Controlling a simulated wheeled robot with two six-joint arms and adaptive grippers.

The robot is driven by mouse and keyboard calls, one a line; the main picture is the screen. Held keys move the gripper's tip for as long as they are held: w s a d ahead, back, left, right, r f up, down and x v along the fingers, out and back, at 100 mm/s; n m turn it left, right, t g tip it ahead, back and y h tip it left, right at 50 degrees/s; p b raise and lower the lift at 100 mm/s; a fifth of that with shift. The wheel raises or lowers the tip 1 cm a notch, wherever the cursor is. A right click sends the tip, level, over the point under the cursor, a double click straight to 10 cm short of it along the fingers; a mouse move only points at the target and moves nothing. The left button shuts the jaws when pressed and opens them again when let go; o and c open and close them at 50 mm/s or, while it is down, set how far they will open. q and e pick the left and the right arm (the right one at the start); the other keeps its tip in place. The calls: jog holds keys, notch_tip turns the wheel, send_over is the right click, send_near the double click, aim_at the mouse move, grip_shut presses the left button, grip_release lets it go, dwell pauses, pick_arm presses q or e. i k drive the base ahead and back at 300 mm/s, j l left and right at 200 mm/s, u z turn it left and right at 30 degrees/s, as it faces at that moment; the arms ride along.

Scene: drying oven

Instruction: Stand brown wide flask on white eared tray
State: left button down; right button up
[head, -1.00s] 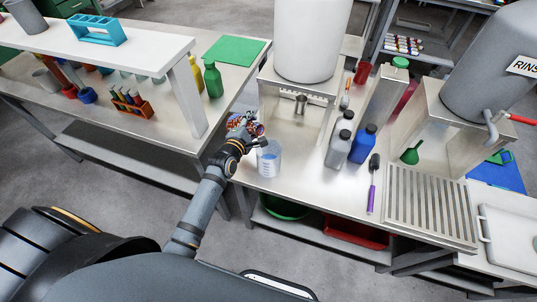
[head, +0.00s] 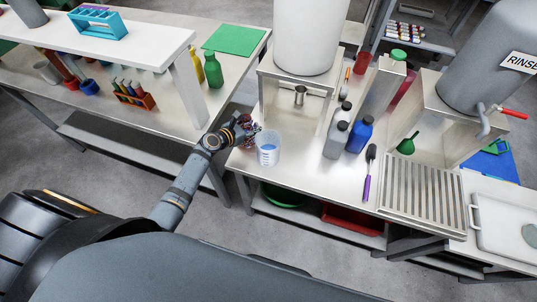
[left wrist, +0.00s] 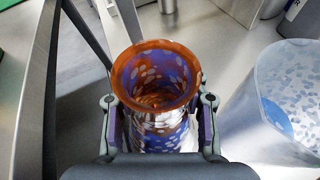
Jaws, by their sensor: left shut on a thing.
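My left gripper (head: 243,128) is at the left end of the steel bench. In the left wrist view my left gripper (left wrist: 158,103) is shut on a wide-mouthed flask (left wrist: 156,62) with an orange-brown rim and a blue-violet body with pale spots. The flask opening faces the wrist camera. In the head view the flask (head: 250,124) is small and partly hidden by the gripper. I cannot tell whether its base touches the bench. The white eared tray (head: 493,240) lies at the far right, with a handle on its left side. My right gripper is not in view.
A clear beaker (head: 268,149) with blue liquid stands just right of the gripper. Grey (head: 338,134) and blue (head: 359,136) bottles, a purple-handled brush (head: 368,172) and a drain rack (head: 425,200) stand between flask and tray. A greyish disc (head: 530,233) lies on the tray.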

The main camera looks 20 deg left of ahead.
aim_at(496, 226)
jog(key=k+j+z, duration=0.1)
jog(key=k+j, duration=0.2)
jog(key=k, duration=0.15)
jog(key=k+j, duration=0.25)
jog(key=k, duration=0.25)
jog(key=z, duration=2.3)
jog(key=i+l, duration=0.15)
jog(key=i, duration=1.65)
jog(key=i+l, duration=0.1)
jog(key=i, duration=1.65)
jog(key=l+u, duration=0.1)
jog(key=u, duration=2.05)
